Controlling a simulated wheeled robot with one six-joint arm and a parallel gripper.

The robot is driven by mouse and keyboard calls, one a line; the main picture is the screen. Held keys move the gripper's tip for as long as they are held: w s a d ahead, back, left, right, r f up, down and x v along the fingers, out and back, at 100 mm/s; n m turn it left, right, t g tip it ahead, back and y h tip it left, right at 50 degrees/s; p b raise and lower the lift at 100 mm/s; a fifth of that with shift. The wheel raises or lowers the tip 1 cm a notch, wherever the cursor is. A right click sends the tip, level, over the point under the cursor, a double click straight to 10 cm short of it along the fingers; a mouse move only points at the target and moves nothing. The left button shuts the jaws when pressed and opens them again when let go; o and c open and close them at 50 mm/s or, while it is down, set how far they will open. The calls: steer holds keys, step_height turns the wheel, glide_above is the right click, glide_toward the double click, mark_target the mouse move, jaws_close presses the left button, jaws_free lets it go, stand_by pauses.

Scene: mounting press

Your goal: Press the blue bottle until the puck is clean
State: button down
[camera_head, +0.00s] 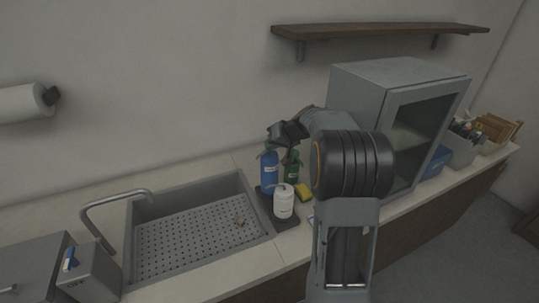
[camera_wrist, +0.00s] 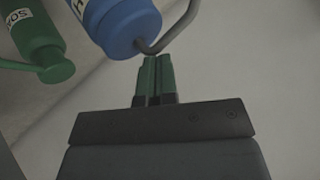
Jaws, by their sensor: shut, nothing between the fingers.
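The blue bottle (camera_head: 268,174) stands upright on a dark tray right of the sink. In the wrist view the blue bottle (camera_wrist: 128,28) is at the top, with a bent grey spout by its cap. My gripper (camera_wrist: 153,62) is shut and empty, its green fingertips at the bottle's cap and spout; I cannot tell whether they touch. In the head view my gripper (camera_head: 279,139) is just above the blue bottle, partly hidden by my arm. A small object, perhaps the puck (camera_head: 240,221), lies on the perforated sink floor; its cleanness cannot be made out.
A green bottle (camera_head: 292,172) stands close beside the blue one; it shows in the wrist view (camera_wrist: 40,40). A white bottle (camera_head: 284,202) is in front, a yellow sponge (camera_head: 304,192) to the right. A grey cabinet (camera_head: 380,90) stands right; a faucet (camera_head: 110,200) is left.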

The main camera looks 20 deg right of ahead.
mark_target(271, 154)
steer(key=shift+f+b, duration=0.9)
steer(key=shift+b, duration=0.4)
stand_by(1.4)
steer(key=shift+r, duration=0.1)
steer(key=shift+r+p, duration=0.35)
steer(key=shift+r, duration=0.45)
steer(key=shift+r, duration=0.15)
steer(key=shift+r+p, duration=1.4)
steer(key=shift+r, duration=1)
